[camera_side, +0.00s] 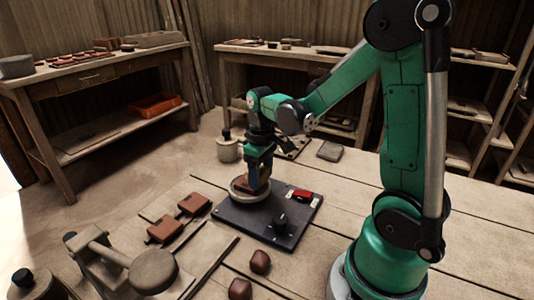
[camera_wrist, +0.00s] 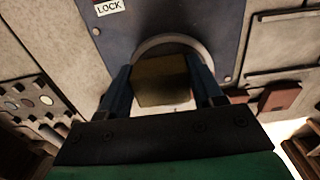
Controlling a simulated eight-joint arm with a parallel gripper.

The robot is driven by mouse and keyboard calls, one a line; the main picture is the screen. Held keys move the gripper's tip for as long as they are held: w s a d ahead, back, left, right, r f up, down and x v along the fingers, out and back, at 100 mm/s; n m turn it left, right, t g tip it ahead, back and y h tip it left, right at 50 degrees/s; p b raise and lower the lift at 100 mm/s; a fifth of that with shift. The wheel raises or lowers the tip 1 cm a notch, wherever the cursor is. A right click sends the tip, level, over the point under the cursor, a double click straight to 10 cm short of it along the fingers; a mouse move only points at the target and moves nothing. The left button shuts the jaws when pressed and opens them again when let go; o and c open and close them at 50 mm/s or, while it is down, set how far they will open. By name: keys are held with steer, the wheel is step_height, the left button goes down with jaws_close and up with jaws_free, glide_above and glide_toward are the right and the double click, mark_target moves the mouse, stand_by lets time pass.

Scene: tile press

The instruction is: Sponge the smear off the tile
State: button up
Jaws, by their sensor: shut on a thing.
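My gripper (camera_side: 258,173) points down over the dark panel (camera_side: 303,222). In the wrist view my gripper (camera_wrist: 160,66) has its two dark blue fingers shut on a brownish-yellow sponge (camera_wrist: 160,84), one finger on each side. The sponge is over a round pale disc with a raised rim (camera_side: 235,194), whose rim also shows in the wrist view (camera_wrist: 165,39). The sponge covers most of the disc. I cannot tell a separate tile or any smear there, nor whether the sponge touches the surface.
A red switch (camera_side: 302,195) and a black knob (camera_side: 280,219) stand on the panel, right of my gripper. Brown blocks (camera_side: 165,230) lie to the left, and brown lumps (camera_side: 260,262) in front. A lidded jar (camera_side: 228,150) stands behind. A grey press-like device (camera_side: 152,271) is front left.

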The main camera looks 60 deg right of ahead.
mark_target(243, 177)
steer(key=shift+s, duration=0.5)
steer(key=w, duration=0.5)
steer(key=shift+w+a, duration=0.1)
steer(key=shift+w, duration=0.25)
steer(key=shift+w+r, duration=0.15)
steer(key=shift+w, duration=0.1)
step_height(243, 177, up, 8)
steer(key=shift+s, duration=0.1)
